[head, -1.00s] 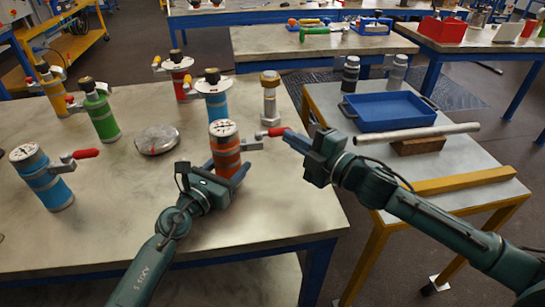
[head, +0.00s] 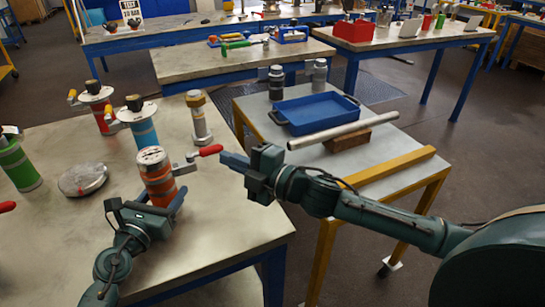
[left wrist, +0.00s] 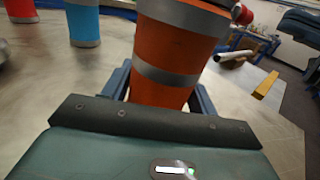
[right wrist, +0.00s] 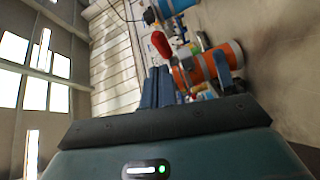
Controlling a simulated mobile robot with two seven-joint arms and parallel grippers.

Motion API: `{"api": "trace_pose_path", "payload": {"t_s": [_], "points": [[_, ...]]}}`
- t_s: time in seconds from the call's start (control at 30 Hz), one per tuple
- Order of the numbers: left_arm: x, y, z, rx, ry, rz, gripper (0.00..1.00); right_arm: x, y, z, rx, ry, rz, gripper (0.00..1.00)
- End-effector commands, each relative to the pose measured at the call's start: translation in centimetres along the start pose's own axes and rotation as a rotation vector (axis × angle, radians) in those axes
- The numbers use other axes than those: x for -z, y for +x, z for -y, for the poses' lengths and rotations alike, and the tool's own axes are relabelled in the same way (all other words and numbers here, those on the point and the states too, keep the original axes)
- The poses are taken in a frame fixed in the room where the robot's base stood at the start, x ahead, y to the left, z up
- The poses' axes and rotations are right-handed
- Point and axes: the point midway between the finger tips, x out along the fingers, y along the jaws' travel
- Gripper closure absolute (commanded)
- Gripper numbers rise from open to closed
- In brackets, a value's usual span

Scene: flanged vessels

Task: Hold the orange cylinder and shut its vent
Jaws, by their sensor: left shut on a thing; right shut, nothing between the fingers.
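The orange cylinder (head: 158,181) stands upright on the near table, with grey bands and a pale top carrying dark marks. My left gripper (head: 160,197) is shut around its body; in the left wrist view a finger shows on each side of the cylinder (left wrist: 165,55). The vent's red lever (head: 209,151) sticks out from a grey side fitting (head: 184,165), pointing right. My right gripper (head: 226,161) is shut and empty, its tips just right of and below the lever's end. In the right wrist view the lever (right wrist: 161,45) appears beyond the fingers (right wrist: 157,88); contact cannot be told.
A blue vessel (head: 143,130), red vessel (head: 101,112) and green vessel (head: 18,165) stand behind and left. A round metal disc (head: 83,179) lies left; a bolt-like metal post (head: 200,118) stands behind. The side table has a blue tray (head: 316,122) and metal bar (head: 343,130).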

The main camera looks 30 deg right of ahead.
Motion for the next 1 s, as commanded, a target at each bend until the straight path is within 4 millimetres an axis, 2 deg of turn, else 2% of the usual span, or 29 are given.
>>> {"api": "trace_pose_path", "payload": {"t_s": [0.03,0.2,0.4,0.6,1.0], "points": [[-0.4,0.1,0.0,-0.001,0.001,0.007,0.84,0.8,-1.1,0.1,0.004,0.003,-0.003,1.00],[-0.4,0.1,0.0,-0.002,0.001,0.007,0.84,-2.2,-4.2,-0.6,0.007,-0.001,0.002,1.00],[-0.4,0.1,0.0,-0.002,0.001,0.008,0.84,-4.5,-6.9,-1.4,0.004,0.002,-0.002,1.00],[-0.4,0.1,-0.1,-0.002,0.001,0.008,0.84,-5.4,-8.1,-1.7,0.002,0.002,-0.005,1.00],[-0.4,0.1,0.0,-0.002,0.001,0.008,0.84,-5.6,-8.3,-1.9,0.000,0.003,-0.007,1.00]]}}
